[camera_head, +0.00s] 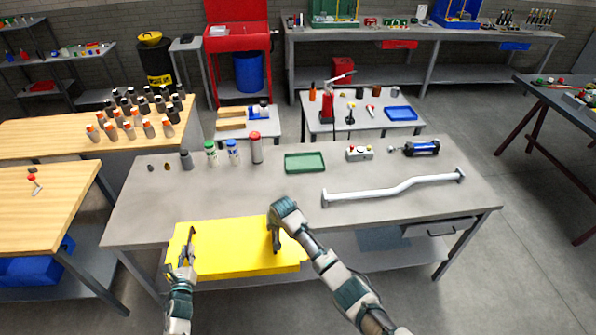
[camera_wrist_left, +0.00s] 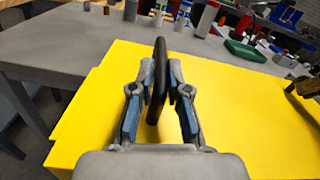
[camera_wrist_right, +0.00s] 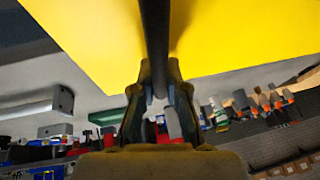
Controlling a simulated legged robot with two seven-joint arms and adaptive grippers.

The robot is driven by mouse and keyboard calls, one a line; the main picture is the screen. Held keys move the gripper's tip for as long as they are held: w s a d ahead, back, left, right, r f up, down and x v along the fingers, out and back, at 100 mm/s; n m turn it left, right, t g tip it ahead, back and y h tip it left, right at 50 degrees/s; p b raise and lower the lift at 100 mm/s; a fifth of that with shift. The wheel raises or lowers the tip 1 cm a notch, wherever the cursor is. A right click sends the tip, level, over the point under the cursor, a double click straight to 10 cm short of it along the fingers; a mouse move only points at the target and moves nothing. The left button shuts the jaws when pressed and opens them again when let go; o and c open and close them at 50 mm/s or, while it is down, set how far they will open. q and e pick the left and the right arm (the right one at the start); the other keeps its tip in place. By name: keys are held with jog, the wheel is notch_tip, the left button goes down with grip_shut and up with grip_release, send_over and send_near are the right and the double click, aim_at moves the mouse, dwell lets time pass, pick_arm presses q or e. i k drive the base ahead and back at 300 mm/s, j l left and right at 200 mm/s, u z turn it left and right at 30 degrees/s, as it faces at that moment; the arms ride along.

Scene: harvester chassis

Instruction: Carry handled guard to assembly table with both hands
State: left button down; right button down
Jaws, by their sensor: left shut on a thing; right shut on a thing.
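The handled guard (camera_head: 225,247) is a flat yellow panel with a dark handle near each end. In the head view it is at the near edge of the grey assembly table (camera_head: 140,205), overlapping that edge; I cannot tell whether it touches the top. My left gripper (camera_head: 187,262) is shut on the guard's left black handle (camera_wrist_left: 158,80), which stands between its fingers in the left wrist view. My right gripper (camera_head: 276,232) is shut on the right handle (camera_wrist_right: 155,40). The yellow panel also shows in the left wrist view (camera_wrist_left: 240,110) and the right wrist view (camera_wrist_right: 235,35).
On the table are a white bent bar (camera_head: 390,190), a green tray (camera_head: 305,162), a switch box (camera_head: 359,153), a blue cylinder tool (camera_head: 421,148) and several bottles (camera_head: 232,152). The middle of the tabletop is clear. A wooden table (camera_head: 40,210) stands at left.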

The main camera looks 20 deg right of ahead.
aim_at(212, 204)
jog(key=i+j, duration=0.15)
jog(key=i, duration=0.35)
jog(key=i+j, duration=0.2)
jog(key=i, duration=0.35)
